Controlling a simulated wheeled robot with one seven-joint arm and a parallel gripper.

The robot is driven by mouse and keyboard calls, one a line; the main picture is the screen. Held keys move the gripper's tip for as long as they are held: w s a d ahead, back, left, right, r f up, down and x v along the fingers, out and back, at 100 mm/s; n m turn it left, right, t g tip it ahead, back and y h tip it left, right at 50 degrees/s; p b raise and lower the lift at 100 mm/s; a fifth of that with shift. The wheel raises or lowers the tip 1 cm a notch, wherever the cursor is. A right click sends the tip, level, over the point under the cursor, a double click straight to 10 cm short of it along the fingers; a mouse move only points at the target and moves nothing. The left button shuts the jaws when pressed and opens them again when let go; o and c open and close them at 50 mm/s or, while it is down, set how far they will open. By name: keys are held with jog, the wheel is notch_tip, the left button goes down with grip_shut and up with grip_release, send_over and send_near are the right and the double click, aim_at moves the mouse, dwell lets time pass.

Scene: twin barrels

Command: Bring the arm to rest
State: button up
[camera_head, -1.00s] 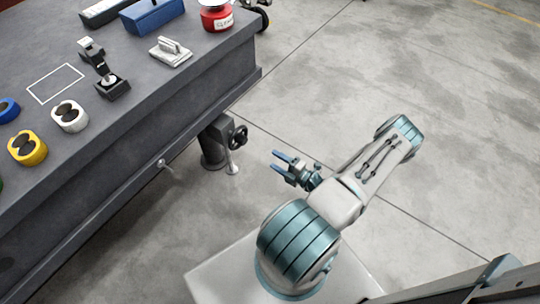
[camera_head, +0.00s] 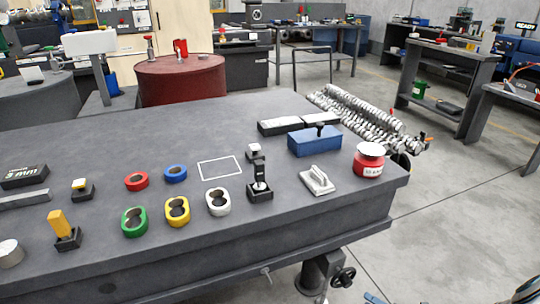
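Only a blue fingertip of my gripper (camera_head: 373,298) shows at the bottom edge, in front of the table and low beside it. The rest of the gripper is cut off, so its opening cannot be seen. A bit of my arm (camera_head: 527,291) shows in the bottom right corner. Nothing is seen held.
The grey workbench (camera_head: 330,216) fills the middle, carrying coloured twin barrels such as the green one (camera_head: 134,221), a blue box (camera_head: 314,142) and a red tin (camera_head: 368,160). A vise handle (camera_head: 343,277) juts below its edge. Open floor (camera_head: 455,225) lies to the right.

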jog(key=s+a+r+n+g+h+p, duration=0.1)
jog(key=a+r+n+g+p, duration=0.25)
jog(key=r+n, duration=0.6)
jog(key=s+a+r+n+g+h+p, duration=0.1)
jog(key=a+r+n+g+p, duration=0.35)
jog(key=r, duration=0.75)
jog(key=s+a+r+n+g+h+p, duration=0.15)
jog(key=a+r+n+g, duration=0.3)
jog(key=r+n, duration=0.55)
jog(key=s+a+r+n+t+h+p, duration=0.1)
jog(key=s+a+r+n+h+p, duration=0.1)
jog(key=r+n, duration=0.4)
jog(key=s+a+r+n+h+p, duration=0.1)
jog(key=s+r+n+h+p, duration=0.2)
jog(key=r, duration=0.8)
jog(key=s+a+r+n+t+h+p, duration=0.1)
jog(key=s+r+n+p, duration=0.3)
jog(key=r+n, duration=0.5)
jog(key=shift+a+t+h+p, duration=0.35)
jog(key=shift+a+h+p, duration=0.5)
jog(key=shift+p, duration=0.25)
jog(key=shift+r+n, duration=0.15)
jog(key=shift+n, duration=0.15)
jog(key=c, duration=0.5)
